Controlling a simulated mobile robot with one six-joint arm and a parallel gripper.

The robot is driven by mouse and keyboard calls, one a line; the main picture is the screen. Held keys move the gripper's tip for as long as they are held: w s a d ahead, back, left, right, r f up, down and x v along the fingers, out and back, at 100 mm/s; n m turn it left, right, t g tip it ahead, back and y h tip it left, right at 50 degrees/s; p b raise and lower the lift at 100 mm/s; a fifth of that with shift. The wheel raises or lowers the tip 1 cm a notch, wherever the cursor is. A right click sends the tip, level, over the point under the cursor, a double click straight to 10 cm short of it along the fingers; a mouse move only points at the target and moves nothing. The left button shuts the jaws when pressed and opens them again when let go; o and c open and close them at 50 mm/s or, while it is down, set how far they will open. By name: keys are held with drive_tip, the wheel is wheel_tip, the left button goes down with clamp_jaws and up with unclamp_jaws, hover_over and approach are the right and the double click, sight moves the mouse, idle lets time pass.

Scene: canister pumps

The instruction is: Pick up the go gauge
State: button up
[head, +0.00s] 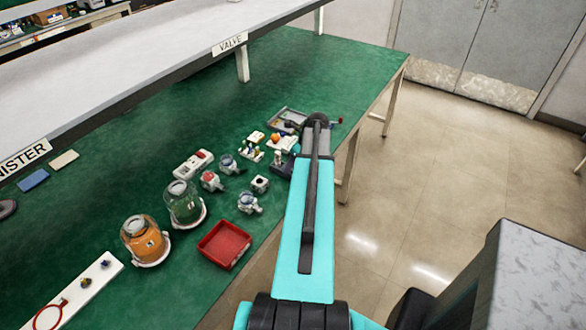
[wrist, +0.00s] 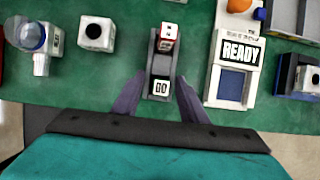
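The go gauge (wrist: 160,87) shows in the wrist view as a dark block with a white "GO" label. It sits at the near end of a dark grey stand (wrist: 152,70), with a red and white labelled piece (wrist: 167,37) at the far end. My gripper (wrist: 158,93) is open, with one finger on each side of the gauge and a visible gap to each. Nothing is held. I cannot tell the fingers' height over the gauge. In the head view my arm covers the gripper, and I cannot make out the gauge clearly.
A "READY" tray (wrist: 232,85) stands close to the right of the fingers. In the head view, a red tray (head: 224,245) and two jars (head: 145,240) stand on the green bench (head: 330,70).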

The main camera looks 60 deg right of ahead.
idle(0.3)
clamp_jaws()
drive_tip(key=shift+r, duration=0.2)
drive_tip(key=shift+r+b, duration=0.9)
drive_tip(key=shift+r, duration=0.55)
drive_tip(key=s+d+r+b, duration=0.1)
drive_tip(key=s+b, duration=0.3)
drive_tip(key=s, duration=1.2)
drive_tip(key=shift+d+r+b, duration=0.3)
drive_tip(key=shift+d+r, duration=0.1)
drive_tip(key=shift+d, duration=0.1)
drive_tip(key=shift+w, duration=0.15)
